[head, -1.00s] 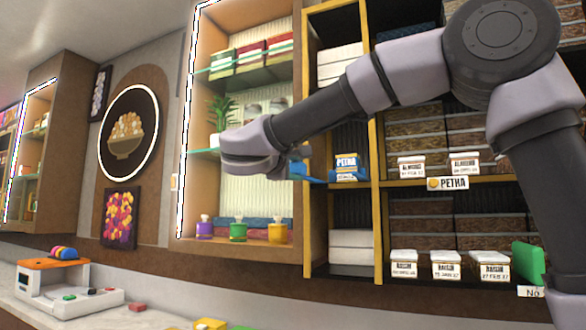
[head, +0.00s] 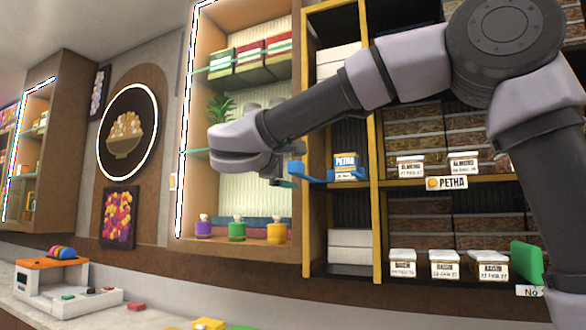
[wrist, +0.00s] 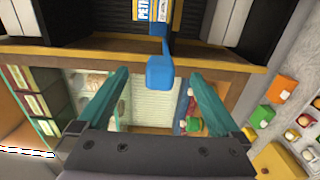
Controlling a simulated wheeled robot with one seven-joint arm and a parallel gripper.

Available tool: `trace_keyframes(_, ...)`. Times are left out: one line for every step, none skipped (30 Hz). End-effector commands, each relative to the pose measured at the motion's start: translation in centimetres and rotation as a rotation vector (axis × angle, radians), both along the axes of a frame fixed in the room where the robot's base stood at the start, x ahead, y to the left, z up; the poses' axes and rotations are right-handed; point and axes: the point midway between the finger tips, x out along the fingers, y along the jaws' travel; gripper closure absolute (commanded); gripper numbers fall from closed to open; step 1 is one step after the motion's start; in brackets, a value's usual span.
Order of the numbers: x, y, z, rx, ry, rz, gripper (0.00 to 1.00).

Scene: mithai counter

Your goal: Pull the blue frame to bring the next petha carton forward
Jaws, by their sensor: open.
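The blue frame (head: 312,175) sticks out from the shelf compartment toward the left, with its blue handle at the outer end. A petha carton (head: 346,166), blue and white with a PETHA label, stands upright at the front of that compartment. My gripper (head: 288,162) is outside the shelf, close to the handle. In the wrist view my gripper's teal fingers (wrist: 158,78) are spread apart, with the blue handle (wrist: 160,72) appearing between their tips and not clasped. The carton (wrist: 152,10) is cut off at the top there. Anything behind the carton is hidden.
A yellow shelf post (head: 373,140) stands right of the compartment. Almond cartons (head: 410,165) and raisin cartons (head: 445,264) line neighbouring shelves. The lit cabinet (head: 245,185) with coloured jars lies behind my gripper. The counter (head: 60,315) is lower left.

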Motion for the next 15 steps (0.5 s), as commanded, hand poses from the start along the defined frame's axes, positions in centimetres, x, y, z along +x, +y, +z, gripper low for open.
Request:
trace_keyframes(-0.5, 0.2, 0.0, 0.0, 0.0, 0.001, 0.0)
trace_keyframes(-0.8, 0.3, 0.0, 0.0, 0.0, 0.002, 0.0)
trace_keyframes(-1.2, 0.5, 0.0, -0.001, 0.0, 0.002, 0.0)
trace_keyframes(-1.5, 0.6, 0.0, 0.0, 0.0, 0.001, 0.0)
trace_keyframes(-1.8, 0.7, 0.0, 0.0, 0.0, 0.001, 0.0)
trace_keyframes(-2.1, 0.8, 0.0, 0.0, 0.0, 0.002, 0.0)
trace_keyframes(-2.4, 0.9, 0.0, 0.0, 0.001, 0.001, 0.0)
trace_keyframes(-2.7, 1.0, 0.0, 0.0, 0.001, 0.001, 0.0)
trace_keyframes(-3.1, 1.1, 0.0, -0.001, 0.0, 0.002, 0.0)
trace_keyframes(-3.4, 1.2, 0.0, 0.0, 0.0, 0.001, 0.0)
trace_keyframes(-3.6, 1.4, 0.0, 0.0, 0.0, 0.001, 0.0)
trace_keyframes(-4.0, 1.5, 0.0, 0.0, -0.001, 0.002, 0.0)
trace_keyframes(-4.3, 1.6, 0.0, 0.0, 0.0, 0.001, 0.0)
trace_keyframes(-4.6, 1.7, 0.0, 0.0, 0.0, 0.001, 0.0)
trace_keyframes(-4.9, 1.8, 0.0, -0.001, 0.0, 0.001, 0.0)
